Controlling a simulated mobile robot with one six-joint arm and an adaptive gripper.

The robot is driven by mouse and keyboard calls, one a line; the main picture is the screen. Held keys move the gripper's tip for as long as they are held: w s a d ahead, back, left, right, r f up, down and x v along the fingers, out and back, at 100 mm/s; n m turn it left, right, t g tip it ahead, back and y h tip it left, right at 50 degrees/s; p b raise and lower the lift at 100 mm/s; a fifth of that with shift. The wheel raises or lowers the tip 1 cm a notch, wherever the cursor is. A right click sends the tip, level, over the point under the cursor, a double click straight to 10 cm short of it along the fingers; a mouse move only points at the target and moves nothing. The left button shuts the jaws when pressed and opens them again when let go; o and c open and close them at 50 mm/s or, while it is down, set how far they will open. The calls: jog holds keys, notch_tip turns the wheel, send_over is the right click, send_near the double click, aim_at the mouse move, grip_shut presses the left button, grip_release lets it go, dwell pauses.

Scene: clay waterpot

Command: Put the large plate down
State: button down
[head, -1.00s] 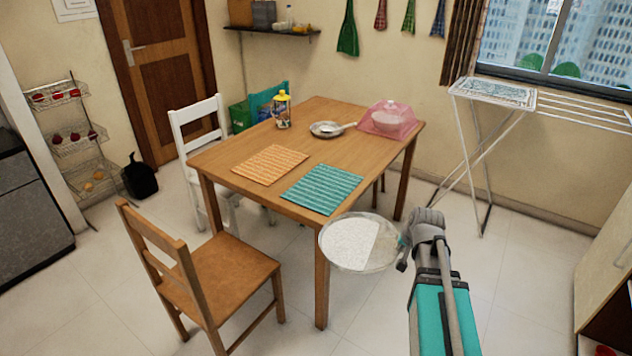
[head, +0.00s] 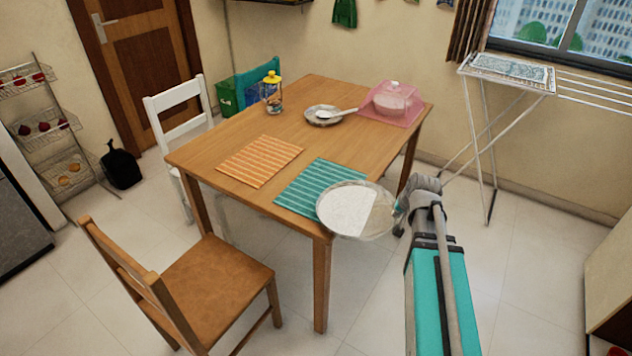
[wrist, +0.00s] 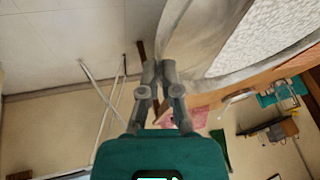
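The large plate (head: 345,211) is round, pale and glassy, with a white area on its left part. My gripper (head: 404,208) is shut on its right rim in the head view and holds it at the table's near right corner. The plate overlaps the teal striped mat in that view; I cannot tell the gap between plate and table. In the wrist view, the plate (wrist: 225,70) runs from the fingertips (wrist: 158,68) to the upper right. The wooden table (head: 240,128) carries an orange striped mat (head: 262,161) and the teal striped mat (head: 300,190).
A wooden chair (head: 205,285) is at front left, a white chair (head: 180,108) behind. A drying rack (head: 483,150) stands right.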

jog(key=shift+w, duration=0.5)
jog(key=shift+w+a, duration=0.15)
jog(key=shift+w, duration=0.05)
jog(key=w+a+r+p, duration=0.1)
jog(key=a+r+p, duration=0.4)
jog(key=r+p, duration=0.5)
jog(key=shift+r+n+y, duration=0.15)
jog(key=shift+n+y, duration=0.15)
jog(key=shift+a, duration=0.1)
jog(key=b, duration=0.4)
send_near(357, 184)
jog(key=b+x, duration=0.5)
jog(key=shift+w+a+f, duration=0.1)
jog(key=shift+f, duration=0.2)
